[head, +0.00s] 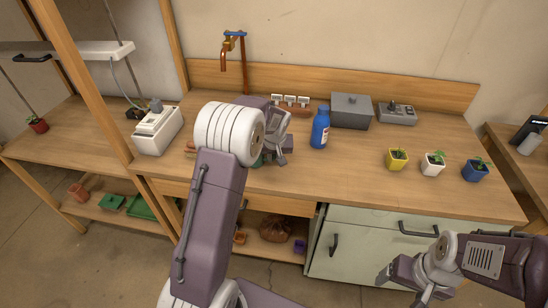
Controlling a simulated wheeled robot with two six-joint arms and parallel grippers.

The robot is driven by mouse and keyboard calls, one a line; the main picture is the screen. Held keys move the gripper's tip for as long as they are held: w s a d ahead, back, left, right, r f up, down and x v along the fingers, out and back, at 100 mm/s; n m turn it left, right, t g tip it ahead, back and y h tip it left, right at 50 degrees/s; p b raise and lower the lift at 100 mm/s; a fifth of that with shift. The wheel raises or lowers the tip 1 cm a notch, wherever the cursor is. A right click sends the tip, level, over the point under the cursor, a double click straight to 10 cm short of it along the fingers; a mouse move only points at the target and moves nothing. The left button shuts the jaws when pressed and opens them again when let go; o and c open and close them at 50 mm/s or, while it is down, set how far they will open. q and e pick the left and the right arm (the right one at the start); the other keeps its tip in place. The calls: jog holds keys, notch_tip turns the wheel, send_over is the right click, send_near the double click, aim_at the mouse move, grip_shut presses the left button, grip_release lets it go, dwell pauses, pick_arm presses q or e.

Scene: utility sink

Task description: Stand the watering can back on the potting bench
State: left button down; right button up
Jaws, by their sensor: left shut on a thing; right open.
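The potting bench (360,185) has a wooden top and runs across the middle of the head view. My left gripper (280,150) is over the bench below the tap. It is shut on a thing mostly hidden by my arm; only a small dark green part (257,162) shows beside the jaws. I cannot tell whether this is the watering can, nor whether it touches the bench. No watering can shows clearly elsewhere. My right gripper (398,274) is open and empty, low in front of the pale green cabinet (375,243).
A blue bottle (320,128) stands just right of my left gripper. Behind it are a grey box (351,111) and a grey device (397,113). Yellow (397,160), white (432,166) and blue (474,172) plant pots stand at right. A copper tap (226,55) hangs above. Bare bench lies between bottle and pots.

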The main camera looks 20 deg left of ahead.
pick_arm(q)
jog(key=shift+f, duration=0.1)
jog(key=c, duration=1.5)
grip_release()
jog(key=shift+o, duration=0.2)
jog(key=v, duration=1.2)
jog(key=s+d+f+m+g+h+p, duration=0.1)
jog(key=s+d+f+m+p, duration=0.1)
jog(key=s, duration=0.9)
jog(key=s+d+f+m+g+h+p, duration=0.1)
jog(key=s+d+f, duration=0.4)
jog(key=s, duration=0.6)
jog(key=shift+s+f+m+g+p, duration=0.45)
jog(key=shift+f+m+g, duration=0.1)
jog(key=shift+m, duration=0.35)
